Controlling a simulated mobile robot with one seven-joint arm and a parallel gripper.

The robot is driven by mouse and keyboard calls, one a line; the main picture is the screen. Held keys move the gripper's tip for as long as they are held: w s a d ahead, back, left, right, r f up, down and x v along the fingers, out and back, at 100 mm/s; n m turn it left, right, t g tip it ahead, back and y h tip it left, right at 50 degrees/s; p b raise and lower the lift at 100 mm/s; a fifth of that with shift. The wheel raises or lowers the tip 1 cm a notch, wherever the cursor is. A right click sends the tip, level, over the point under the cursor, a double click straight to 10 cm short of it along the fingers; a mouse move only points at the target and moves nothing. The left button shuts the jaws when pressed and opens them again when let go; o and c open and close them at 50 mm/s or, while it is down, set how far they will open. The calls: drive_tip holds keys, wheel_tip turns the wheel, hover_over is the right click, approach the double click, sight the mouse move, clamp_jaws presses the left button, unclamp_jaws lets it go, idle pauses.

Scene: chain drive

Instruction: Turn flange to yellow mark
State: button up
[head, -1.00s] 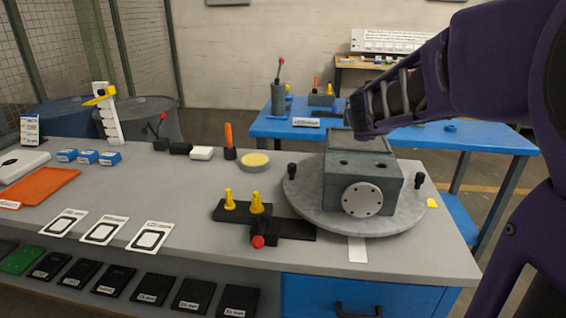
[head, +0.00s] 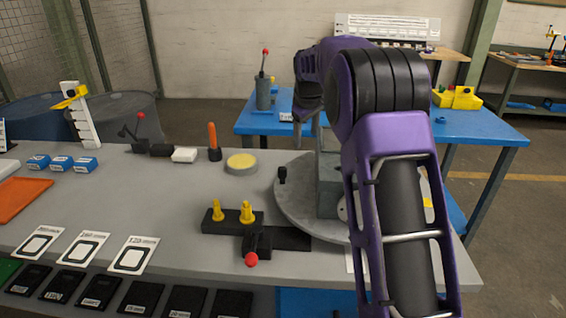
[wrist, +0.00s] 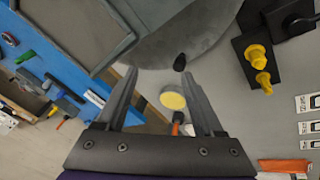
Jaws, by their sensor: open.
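The grey round flange (head: 299,205) lies flat on the bench, with a grey block (head: 328,180) standing on it. A black peg (head: 282,174) rises from its left rim; my arm hides its right side. A small yellow mark (head: 428,203) shows on the bench to the right, partly behind my arm. My gripper (head: 309,118) is above the flange's far side, left of my forearm. In the wrist view my gripper (wrist: 160,76) is open and empty, with the flange (wrist: 200,28) beyond it and a black peg (wrist: 180,62) near the right fingertip, apart as far as I can tell.
A black fixture with yellow knobs (head: 231,217) and a red-tipped lever (head: 251,259) stand left of the flange. A yellow-topped disc (head: 241,162) and an orange-handled tool (head: 214,142) stand behind. A blue table (head: 470,128) is beyond the bench.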

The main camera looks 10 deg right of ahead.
sight(283, 168)
drive_tip(key=w+a+f+y, duration=0.1)
drive_tip(key=w+a+f, duration=0.1)
drive_tip(key=f, duration=0.3)
drive_tip(key=w+a+f+y, duration=0.1)
drive_tip(key=w+a+f, duration=0.1)
drive_tip(key=f, duration=0.4)
drive_tip(key=w+a+f+y, duration=0.1)
drive_tip(key=w+a+f, duration=0.1)
drive_tip(key=f, duration=0.3)
drive_tip(key=shift+w+f, duration=0.35)
drive_tip(key=shift+w, duration=0.35)
drive_tip(key=shift+c, duration=0.2)
clamp_jaws()
idle(0.3)
